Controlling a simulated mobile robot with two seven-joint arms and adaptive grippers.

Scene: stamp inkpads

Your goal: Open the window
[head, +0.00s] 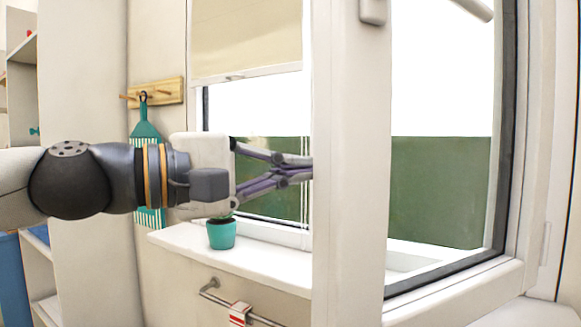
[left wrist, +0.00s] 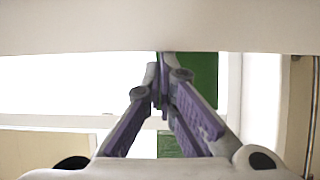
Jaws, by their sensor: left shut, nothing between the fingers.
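The window sash (head: 350,200) is a white frame standing at an angle to the wall, swung partly open, with its free vertical edge towards me. In the left wrist view the fingers (left wrist: 165,65) reach to a white bar (left wrist: 160,25), likely the sash. My right gripper is not in view.
A teal pot (head: 221,234) stands on the white sill (head: 190,245) below my gripper. A blind (head: 245,40) hangs in the window opening. A towel rail (head: 225,300) is below the sill. A teal fly swatter (head: 147,135) hangs from a wooden rack (head: 155,93).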

